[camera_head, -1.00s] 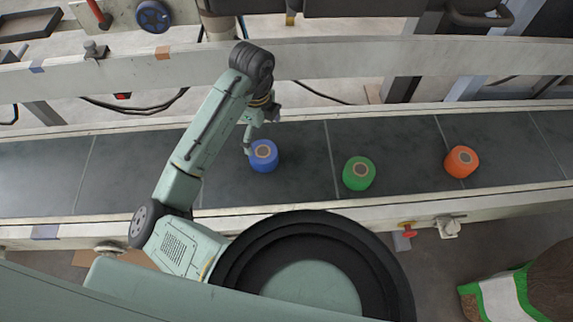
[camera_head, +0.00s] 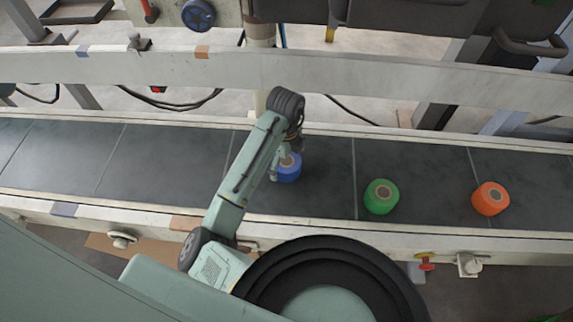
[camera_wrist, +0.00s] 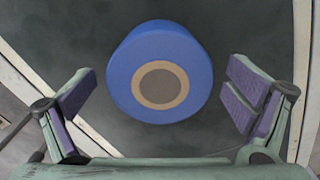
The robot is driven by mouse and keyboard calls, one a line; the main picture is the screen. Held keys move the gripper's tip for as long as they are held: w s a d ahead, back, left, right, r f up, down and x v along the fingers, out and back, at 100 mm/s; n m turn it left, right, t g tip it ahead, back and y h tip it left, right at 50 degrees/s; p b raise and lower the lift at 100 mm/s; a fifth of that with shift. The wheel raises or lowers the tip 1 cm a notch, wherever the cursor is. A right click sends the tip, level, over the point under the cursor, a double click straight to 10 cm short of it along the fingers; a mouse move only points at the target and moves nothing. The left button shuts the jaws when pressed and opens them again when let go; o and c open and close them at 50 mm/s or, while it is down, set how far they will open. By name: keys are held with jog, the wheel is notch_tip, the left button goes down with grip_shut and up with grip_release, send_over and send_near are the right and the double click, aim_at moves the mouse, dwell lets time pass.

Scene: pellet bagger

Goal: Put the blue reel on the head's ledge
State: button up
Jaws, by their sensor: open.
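The blue reel (camera_head: 289,168) stands on the dark conveyor belt, partly hidden by my arm in the head view. In the wrist view the blue reel (camera_wrist: 160,72) lies between my spread fingers, with its tan ring and grey centre facing me. My gripper (camera_wrist: 162,105) is open, with a gap on both sides of the reel. In the head view my gripper (camera_head: 284,165) is at the reel, mostly hidden by my wrist. I cannot make out the head's ledge for certain.
A green reel (camera_head: 381,196) and an orange reel (camera_head: 490,198) stand to the right on the conveyor belt (camera_head: 170,165). A pale rail (camera_head: 370,82) runs behind the belt. The belt left of my arm is clear.

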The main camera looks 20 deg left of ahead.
jog(key=shift+f, duration=0.4)
jog(key=shift+c, duration=0.2)
jog(key=c, duration=1.5)
jog(key=shift+r, duration=0.15)
